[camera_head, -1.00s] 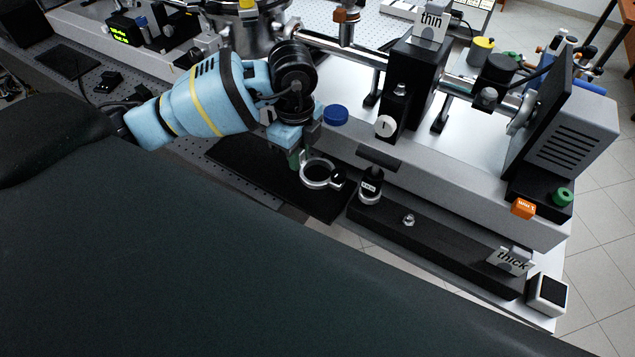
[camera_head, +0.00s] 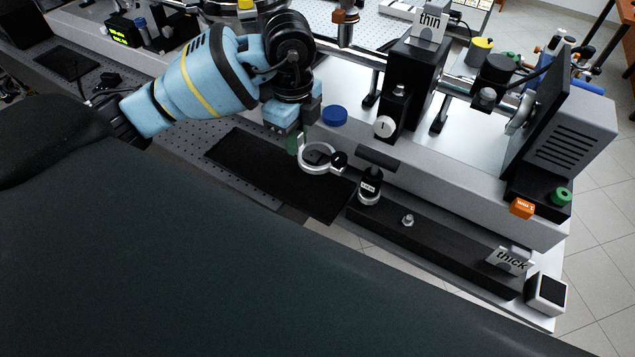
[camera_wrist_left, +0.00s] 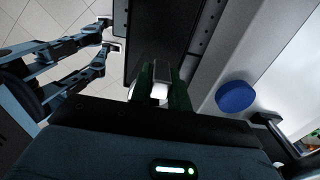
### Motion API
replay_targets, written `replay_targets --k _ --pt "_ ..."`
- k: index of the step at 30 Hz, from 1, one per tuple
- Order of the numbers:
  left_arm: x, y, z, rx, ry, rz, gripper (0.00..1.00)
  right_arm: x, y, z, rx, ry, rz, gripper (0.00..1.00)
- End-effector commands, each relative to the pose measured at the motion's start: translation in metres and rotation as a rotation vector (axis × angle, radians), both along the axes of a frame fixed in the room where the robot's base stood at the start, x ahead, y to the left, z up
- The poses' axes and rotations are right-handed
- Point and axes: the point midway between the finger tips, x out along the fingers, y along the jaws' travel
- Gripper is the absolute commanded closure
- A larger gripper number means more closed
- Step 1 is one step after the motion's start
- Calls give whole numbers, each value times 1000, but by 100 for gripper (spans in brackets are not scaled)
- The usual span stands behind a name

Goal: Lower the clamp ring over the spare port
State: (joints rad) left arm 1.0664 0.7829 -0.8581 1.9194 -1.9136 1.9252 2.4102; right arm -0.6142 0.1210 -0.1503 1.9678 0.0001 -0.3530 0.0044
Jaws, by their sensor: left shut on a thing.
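The clamp ring (camera_head: 304,163) is a silver ring with a black knob on its right side. My left gripper (camera_head: 297,143) is shut on its left edge and holds it level or nearly so, apparently just above the black mat. In the left wrist view, a bright metal piece of the ring (camera_wrist_left: 160,91) shows between the green fingers (camera_wrist_left: 160,75); the rest is hidden. My right gripper is not in view.
The black mat (camera_head: 245,165) lies below the ring. A blue cap (camera_head: 334,116) is right of the gripper. A long black rail (camera_head: 440,238) with a small post runs to the lower right.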

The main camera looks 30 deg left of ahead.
Motion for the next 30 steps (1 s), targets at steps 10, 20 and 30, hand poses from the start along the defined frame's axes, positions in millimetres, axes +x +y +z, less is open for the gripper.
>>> replay_targets --k 10,20,30 --pt "0 0 6 -1 -1 0 100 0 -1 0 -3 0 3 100" --pt "-2 -2 5 1 -1 -222 100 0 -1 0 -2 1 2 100" --pt "-7 -9 0 3 -2 -904 100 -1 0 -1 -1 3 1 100"
